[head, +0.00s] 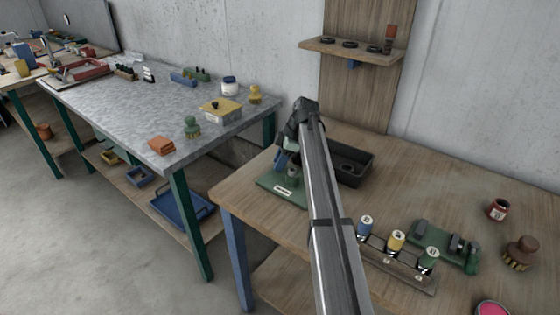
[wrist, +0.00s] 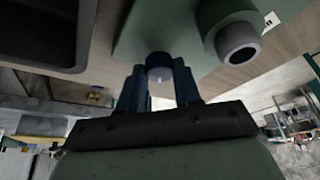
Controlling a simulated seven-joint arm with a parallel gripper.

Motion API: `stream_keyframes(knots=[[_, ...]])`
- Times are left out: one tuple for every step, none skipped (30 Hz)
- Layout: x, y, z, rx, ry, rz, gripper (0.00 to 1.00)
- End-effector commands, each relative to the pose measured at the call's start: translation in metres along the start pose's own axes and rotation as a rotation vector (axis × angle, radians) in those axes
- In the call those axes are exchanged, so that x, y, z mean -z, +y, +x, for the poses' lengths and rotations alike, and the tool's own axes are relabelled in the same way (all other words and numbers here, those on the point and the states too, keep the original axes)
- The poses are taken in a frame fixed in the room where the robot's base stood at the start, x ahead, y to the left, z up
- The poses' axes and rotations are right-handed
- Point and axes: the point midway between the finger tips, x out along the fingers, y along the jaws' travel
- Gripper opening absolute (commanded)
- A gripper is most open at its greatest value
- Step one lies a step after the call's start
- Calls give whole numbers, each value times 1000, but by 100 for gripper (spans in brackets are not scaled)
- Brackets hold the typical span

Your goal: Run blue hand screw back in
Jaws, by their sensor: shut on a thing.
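The green fixture (head: 270,183) with a white label stands on the wooden table near its left edge. It also fills the top of the wrist view (wrist: 140,30), with a thick round grey-ended post (wrist: 236,42) to the right. The blue hand screw (wrist: 158,66) sits between the two blue fingers of my gripper (wrist: 160,80), at the fixture's underside as pictured. My gripper is shut on the screw. In the head view my gripper (head: 280,160) is at the fixture, and my arm hides part of it. The screw is not clear there, and its depth cannot be told.
A black open bin (head: 355,165) stands just right of the fixture, behind my arm. A rack (head: 400,268) with blue, yellow and green-topped jars and a green device (head: 440,245) are further right. A grey-topped bench (head: 130,100) stands left across a gap.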

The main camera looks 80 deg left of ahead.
Motion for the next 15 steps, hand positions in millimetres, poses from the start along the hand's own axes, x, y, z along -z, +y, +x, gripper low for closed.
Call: stream_keyframes(knots=[[0, -1, 0, -6, 0, 12, 3], [0, -1, 0, -10, 0, 22, 3], [0, -1, 0, -17, 0, 38, 3], [0, -2, 0, -22, 0, 51, 3], [0, -2, 0, -28, 0, 67, 3], [0, -2, 0, -38, 0, 89, 3], [0, -2, 0, -46, 0, 108, 3], [0, -3, 0, -55, 0, 129, 3], [0, -3, 0, -66, 0, 158, 3], [0, -3, 0, -76, 0, 180, 3], [0, -4, 0, -87, 0, 205, 3], [1, -4, 0, -100, 0, 238, 3], [1, -4, 0, -112, 0, 264, 3], [1, -4, 0, -122, 0, 291, 3], [1, -5, 0, -137, 0, 326, 3]])
